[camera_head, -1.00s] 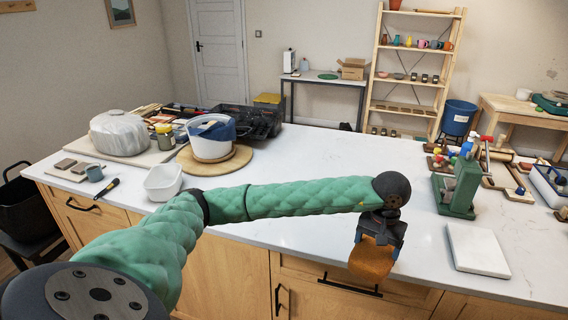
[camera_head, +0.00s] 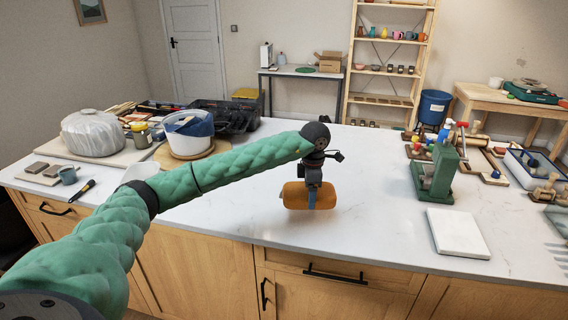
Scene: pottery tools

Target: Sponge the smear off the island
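An orange-brown sponge (camera_head: 296,197) is held by my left gripper (camera_head: 313,186), whose arm reaches in from the left. The gripper points down, with its fingers closed around the middle of the sponge. The sponge is at or just above the white top of the island (camera_head: 356,217), towards its front edge; I cannot tell whether it touches. I cannot make out a smear; the sponge and arm hide part of the top. My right gripper is not in view.
A white slab (camera_head: 458,233) and a green press (camera_head: 436,174) stand to the right.

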